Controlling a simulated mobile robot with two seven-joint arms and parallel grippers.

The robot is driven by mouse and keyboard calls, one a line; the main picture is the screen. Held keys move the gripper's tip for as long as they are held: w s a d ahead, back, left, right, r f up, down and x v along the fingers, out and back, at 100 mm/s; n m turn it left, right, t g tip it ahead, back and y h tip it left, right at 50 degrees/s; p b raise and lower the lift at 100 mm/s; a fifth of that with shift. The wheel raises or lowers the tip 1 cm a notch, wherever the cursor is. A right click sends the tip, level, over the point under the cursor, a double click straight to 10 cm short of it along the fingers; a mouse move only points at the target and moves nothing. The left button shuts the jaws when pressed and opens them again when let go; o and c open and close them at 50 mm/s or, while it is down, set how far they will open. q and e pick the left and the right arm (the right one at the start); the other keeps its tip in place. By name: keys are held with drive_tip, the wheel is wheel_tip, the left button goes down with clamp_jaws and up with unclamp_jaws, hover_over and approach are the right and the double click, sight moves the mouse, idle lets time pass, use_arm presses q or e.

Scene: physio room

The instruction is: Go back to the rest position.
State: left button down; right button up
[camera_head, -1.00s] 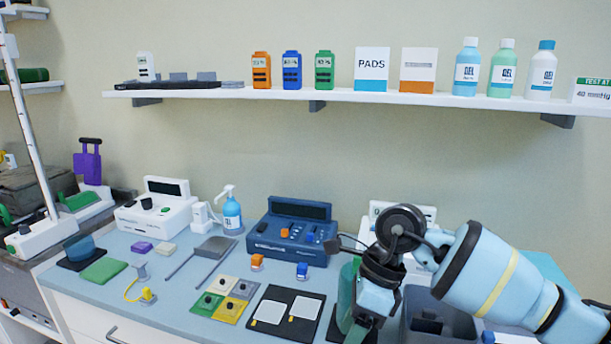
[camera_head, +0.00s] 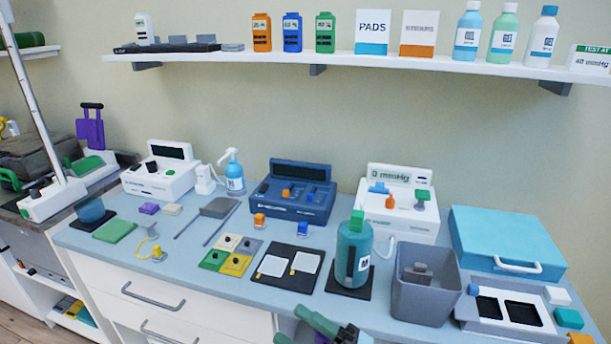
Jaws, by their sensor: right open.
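My right gripper (camera_head: 318,325) shows only in part at the bottom edge of the head view, with green and dark parts in front of the bench's front edge. It is open, and I see nothing held in it. The rest of my right arm is out of frame. My left gripper is not in view. The teal bottle (camera_head: 353,252) with a green cap stands upright on a dark pad behind my right gripper, apart from it.
The blue bench top (camera_head: 150,232) carries a grey bin (camera_head: 425,285), a light-blue case (camera_head: 508,243), a white pressure unit (camera_head: 398,205), a dark-blue unit (camera_head: 291,195) and a black mat with two white pads (camera_head: 287,268). A shelf (camera_head: 345,62) runs above. White drawers (camera_head: 190,308) are below.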

drive_tip(key=s+d+f+m+t+h, duration=0.2)
drive_tip(key=d+f+m+t+h, duration=0.1)
drive_tip(key=d+f+m+h, duration=0.5)
drive_tip(key=s+d+f+m+t+h, duration=0.25)
drive_tip(key=f+m+t+h, duration=0.2)
drive_tip(key=f+m, duration=0.4)
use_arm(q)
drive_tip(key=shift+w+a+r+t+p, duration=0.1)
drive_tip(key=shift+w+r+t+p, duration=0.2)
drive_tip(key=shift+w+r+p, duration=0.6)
use_arm(e)
drive_tip(key=s+d+f+m+g+h, duration=0.3)
drive_tip(key=s+d+f+m+g, duration=0.1)
drive_tip(key=s, duration=0.5)
drive_tip(key=s+d+f+m+g+h, duration=0.3)
drive_tip(key=s+d+f+m+g, duration=0.1)
drive_tip(key=s+f, duration=0.5)
drive_tip(key=s+d+m, duration=0.1)
drive_tip(key=d, duration=0.1)
drive_tip(key=shift+s+d, duration=0.25)
drive_tip(key=shift+d, duration=0.1)
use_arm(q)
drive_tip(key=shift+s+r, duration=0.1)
